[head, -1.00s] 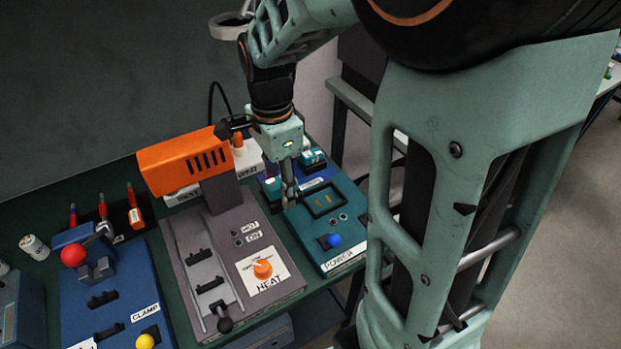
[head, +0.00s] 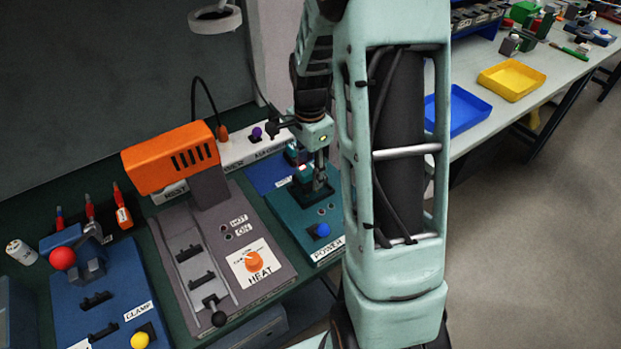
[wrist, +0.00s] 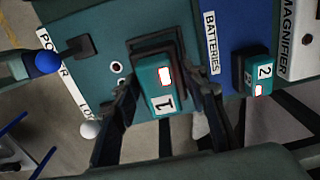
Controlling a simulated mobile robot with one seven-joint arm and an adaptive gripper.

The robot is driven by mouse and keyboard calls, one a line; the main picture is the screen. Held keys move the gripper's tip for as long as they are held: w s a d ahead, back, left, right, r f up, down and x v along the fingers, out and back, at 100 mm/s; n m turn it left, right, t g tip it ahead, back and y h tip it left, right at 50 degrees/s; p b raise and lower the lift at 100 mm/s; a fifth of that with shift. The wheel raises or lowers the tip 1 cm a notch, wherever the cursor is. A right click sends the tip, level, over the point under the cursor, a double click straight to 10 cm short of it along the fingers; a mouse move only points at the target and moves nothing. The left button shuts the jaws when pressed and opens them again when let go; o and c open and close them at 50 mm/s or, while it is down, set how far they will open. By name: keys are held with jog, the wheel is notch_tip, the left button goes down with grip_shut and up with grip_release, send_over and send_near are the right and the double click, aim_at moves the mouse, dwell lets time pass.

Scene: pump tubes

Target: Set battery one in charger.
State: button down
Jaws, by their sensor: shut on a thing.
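Battery one, a teal block marked 1 with a red-and-white light (wrist: 157,88), is between the fingers of my gripper (wrist: 163,90) in the wrist view. The gripper is shut on it. The teal charger panel labelled POWER (head: 284,213) has a dark-framed bay (wrist: 152,47). Battery one is at this bay and covers most of it; I cannot tell how deep it sits. In the head view my gripper (head: 320,178) points down at the bay, and battery one is largely hidden. Battery two (wrist: 258,75) stands on the blue BATTERIES area (wrist: 224,20).
A blue knob (head: 322,230) stands at the panel's front. The grey HEAT station with an orange heater (head: 170,155) is to the left, and a white strip with a purple knob (head: 257,133) is behind. The blue CLAMP station (head: 110,295) is farther left.

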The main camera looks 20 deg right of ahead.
aim_at(311, 183)
notch_tip(311, 183, down, 4)
jog(key=shift+w+d+r, duration=0.15)
jog(key=shift+r, duration=0.1)
jog(key=shift+f+b, duration=0.35)
jog(key=shift+b, duration=0.05)
jog(key=c, duration=1.4)
grip_release()
jog(key=shift+s+f, duration=0.1)
jog(key=shift+s, duration=0.15)
jog(key=shift+o, duration=1.1)
jog(key=shift+w+f, duration=0.1)
jog(key=shift+f, duration=0.05)
jog(key=shift+r, duration=0.2)
notch_tip(311, 183, up, 13)
jog(key=shift+f+p, duration=0.1)
jog(key=shift+p, duration=0.4)
